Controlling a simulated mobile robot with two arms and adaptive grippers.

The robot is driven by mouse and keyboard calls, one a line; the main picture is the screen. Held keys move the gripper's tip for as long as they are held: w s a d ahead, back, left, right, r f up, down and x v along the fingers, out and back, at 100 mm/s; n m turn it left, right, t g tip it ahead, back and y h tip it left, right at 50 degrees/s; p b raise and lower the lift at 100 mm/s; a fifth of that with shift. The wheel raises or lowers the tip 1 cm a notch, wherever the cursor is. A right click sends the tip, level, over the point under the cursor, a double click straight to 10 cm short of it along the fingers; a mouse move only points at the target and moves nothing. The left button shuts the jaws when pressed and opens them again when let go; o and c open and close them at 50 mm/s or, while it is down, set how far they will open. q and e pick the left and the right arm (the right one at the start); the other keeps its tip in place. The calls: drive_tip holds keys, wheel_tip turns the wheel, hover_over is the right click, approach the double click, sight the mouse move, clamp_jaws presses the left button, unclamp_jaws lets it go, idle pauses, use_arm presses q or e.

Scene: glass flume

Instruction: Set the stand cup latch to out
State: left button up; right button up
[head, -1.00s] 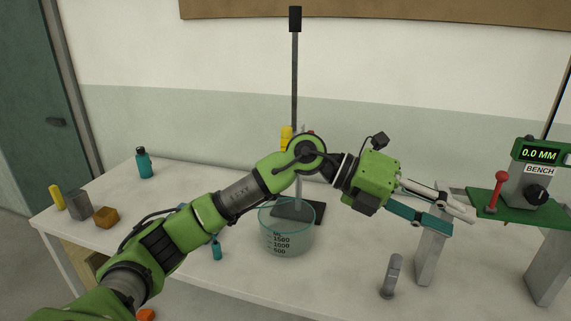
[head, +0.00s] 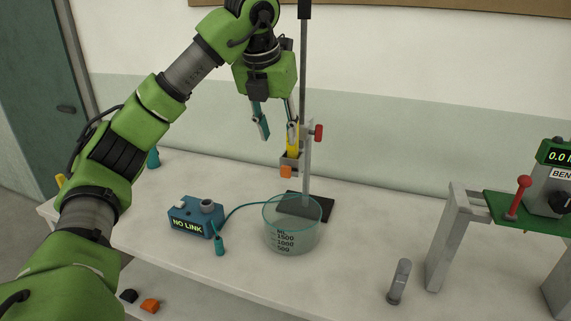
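The stand (head: 305,160) has a tall grey rod, a dark base and a red knob. A small grey cup (head: 290,160) is fixed to the rod, with a yellow thing (head: 294,141) upright in it. An orange piece (head: 286,172), which looks like the cup latch, is on the cup's lower front. My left gripper (head: 278,133) points down just above and left of the cup. Its teal-faced fingers are apart with nothing visible between them. The right finger overlaps the yellow thing in the picture; I cannot tell whether they touch. My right gripper is out of view.
A clear beaker (head: 291,236) stands before the stand's base. A blue NO LINK box (head: 194,215) has a cable running to the beaker. A grey upright piece (head: 399,282) and a green bench platform (head: 530,212) with a red lever are right. The table between is clear.

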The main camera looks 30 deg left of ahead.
sight(285, 167)
use_arm(q)
drive_tip(key=p+x, duration=0.1)
drive_tip(key=x, duration=1)
drive_tip(key=shift+w+p, duration=0.1)
drive_tip(key=shift+p, duration=0.3)
clamp_jaws()
